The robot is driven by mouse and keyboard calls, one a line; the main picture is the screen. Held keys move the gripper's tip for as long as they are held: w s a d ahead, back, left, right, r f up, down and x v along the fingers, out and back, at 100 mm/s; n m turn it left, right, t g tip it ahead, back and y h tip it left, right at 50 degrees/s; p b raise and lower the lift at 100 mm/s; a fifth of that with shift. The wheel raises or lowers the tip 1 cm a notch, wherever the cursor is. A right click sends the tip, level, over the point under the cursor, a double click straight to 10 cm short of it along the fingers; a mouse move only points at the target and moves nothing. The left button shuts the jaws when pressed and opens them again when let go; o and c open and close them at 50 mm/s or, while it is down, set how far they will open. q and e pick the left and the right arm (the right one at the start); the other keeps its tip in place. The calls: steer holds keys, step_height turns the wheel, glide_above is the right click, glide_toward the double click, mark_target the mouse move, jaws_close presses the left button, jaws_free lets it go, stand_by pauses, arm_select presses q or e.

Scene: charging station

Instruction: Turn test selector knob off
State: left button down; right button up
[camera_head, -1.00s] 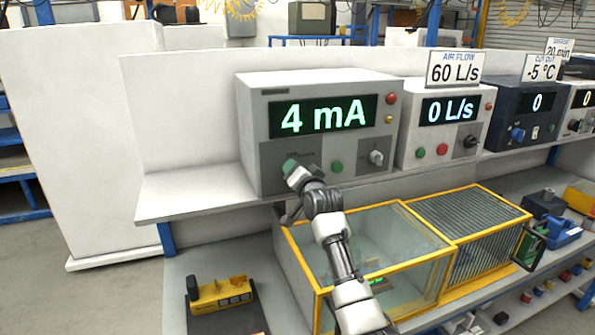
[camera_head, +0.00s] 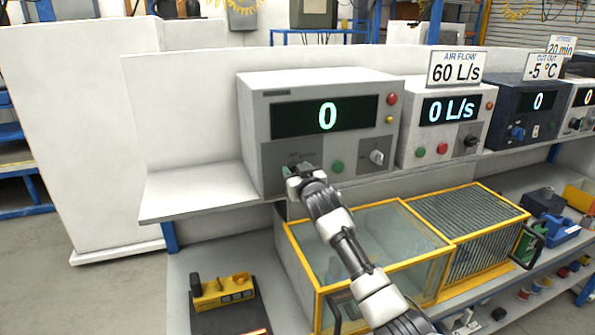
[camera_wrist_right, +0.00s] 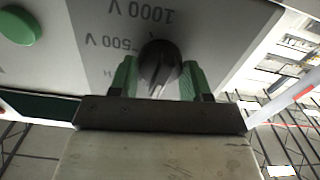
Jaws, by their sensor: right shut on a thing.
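The test selector knob (camera_wrist_right: 159,66) is dark and round, on the grey lower panel of a white instrument (camera_head: 255,125). In the right wrist view, "1000 V" and "500 V" print shows upside down beside it. My right gripper (camera_wrist_right: 160,78) has its green fingers on either side of the knob, shut on it. In the head view my right gripper (camera_head: 298,170) is at the panel's lower left and hides the knob. My left gripper is not in view.
The panel also carries a green button (camera_head: 337,167), a grey knob (camera_head: 376,157), a red lamp (camera_head: 392,99) and a yellow one (camera_head: 389,119). Below the shelf stands a yellow-framed clear enclosure (camera_head: 365,245). An air-flow unit (camera_head: 446,125) stands to the right.

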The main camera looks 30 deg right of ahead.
steer(key=shift+f+n, duration=0.1)
steer(key=shift+n, duration=0.6)
steer(key=o, duration=0.9)
steer(key=shift+s, duration=0.1)
steer(key=b+v, duration=0.3)
steer(key=v, duration=0.7)
steer(key=shift+s, duration=0.3)
